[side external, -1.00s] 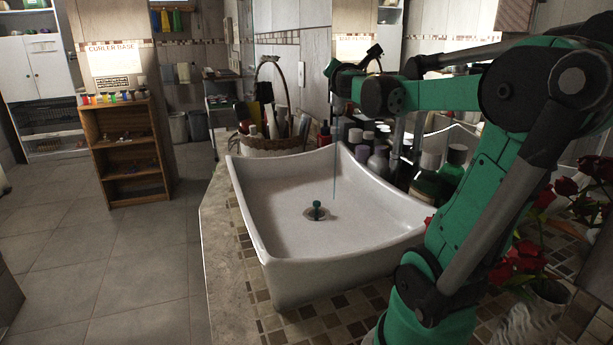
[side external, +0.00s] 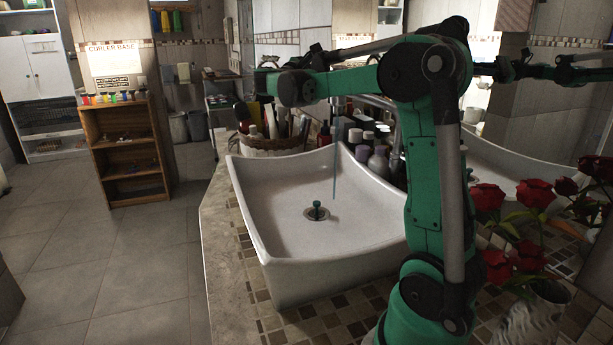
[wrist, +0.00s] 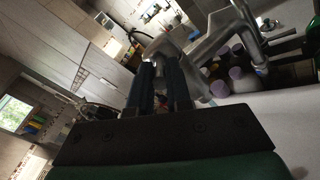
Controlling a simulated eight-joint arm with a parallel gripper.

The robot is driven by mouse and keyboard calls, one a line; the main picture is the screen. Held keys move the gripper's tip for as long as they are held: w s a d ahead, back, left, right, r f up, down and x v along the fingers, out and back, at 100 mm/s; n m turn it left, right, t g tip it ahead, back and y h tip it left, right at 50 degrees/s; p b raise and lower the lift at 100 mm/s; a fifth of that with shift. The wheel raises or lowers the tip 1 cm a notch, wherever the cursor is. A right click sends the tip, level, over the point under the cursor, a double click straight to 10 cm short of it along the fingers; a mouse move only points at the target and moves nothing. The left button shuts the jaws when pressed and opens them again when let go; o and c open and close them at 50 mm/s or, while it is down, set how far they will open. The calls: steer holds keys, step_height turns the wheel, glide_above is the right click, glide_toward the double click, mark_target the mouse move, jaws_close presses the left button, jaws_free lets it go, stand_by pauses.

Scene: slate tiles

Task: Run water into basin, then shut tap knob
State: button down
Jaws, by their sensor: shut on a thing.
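The white basin (side external: 262,215) stands on the tiled counter, with a drain and small teal stopper (side external: 317,209) at its bottom. A thin bluish stream of water (side external: 335,165) falls from the tap into the basin in the side view. The silver tap (wrist: 240,30) shows in the wrist view, its spout at the right. My gripper (wrist: 163,68) is shut on the silver tap knob (wrist: 166,44), which shows at the fingertips. In the side view my arm hides the fingertips and knob.
Bottles with purple caps (side external: 378,160) stand behind the basin beside the tap. A wicker basket (side external: 272,145) of toiletries is at the back left. Red roses (side external: 535,193) in a vase stand at the right, near my arm. A mirror lines the wall.

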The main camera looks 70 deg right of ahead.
steer(key=shift+w+d+m+g, duration=0.15)
steer(key=shift+m+g, duration=0.15)
steer(key=shift+g, duration=0.2)
steer(key=c, duration=0.8)
jaws_free()
steer(key=shift+v, duration=2.9)
